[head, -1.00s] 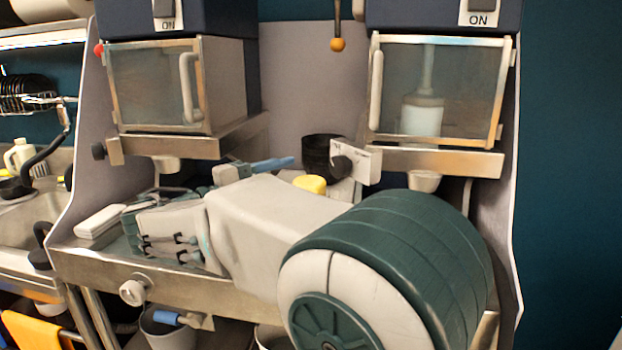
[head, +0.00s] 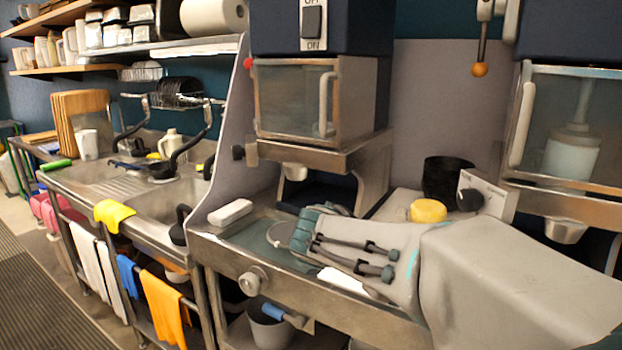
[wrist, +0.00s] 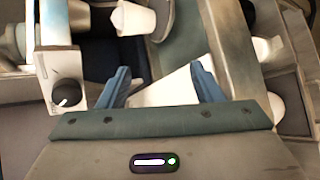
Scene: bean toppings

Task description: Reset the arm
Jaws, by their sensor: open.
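My gripper (wrist: 162,82) shows in the wrist view with its two blue fingers spread apart and nothing held between them. A flat white thing lies beyond the fingers; I cannot tell what it is. In the head view my pale arm reaches in from the lower right, over the metal counter (head: 222,250).
Two machines with clear front doors (head: 296,100) stand over the counter. A yellow round thing (head: 428,211) and a black container (head: 446,178) sit behind my arm. A white block (head: 230,212) lies at the counter's left. A sink (head: 165,203) is farther left.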

